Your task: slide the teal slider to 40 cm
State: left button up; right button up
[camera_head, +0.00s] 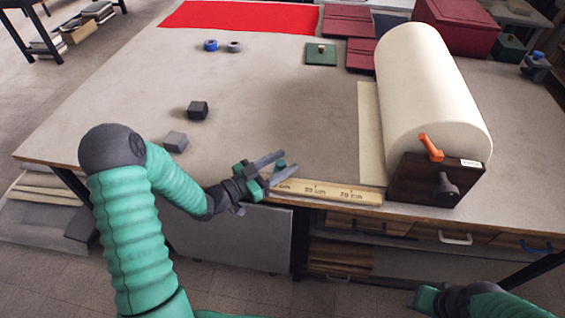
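The wooden ruler (330,191) lies along the table's front edge, with printed centimetre marks too small to read surely. A small teal piece (281,164), apparently the slider, shows near the ruler's left end. My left gripper (291,163) reaches in from the left, its two grey fingers spread apart, with the teal piece between them. I cannot tell whether a finger touches it. The gripper hides the ruler's left part and the mark there. My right arm (470,300) shows at the bottom right, below the table edge; its finger state is unclear.
A big cream roll (430,90) on a dark wooden stand (425,180) with an orange handle (431,147) stands right of the ruler. A black block (198,110) and a grey block (175,142) lie left. Red cloth (240,17) lies at the back. The table's middle is clear.

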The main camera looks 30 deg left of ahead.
pick_arm(q)
jog(key=v, duration=1.7)
jog(key=shift+b, duration=0.4)
jog(key=shift+w, duration=0.1)
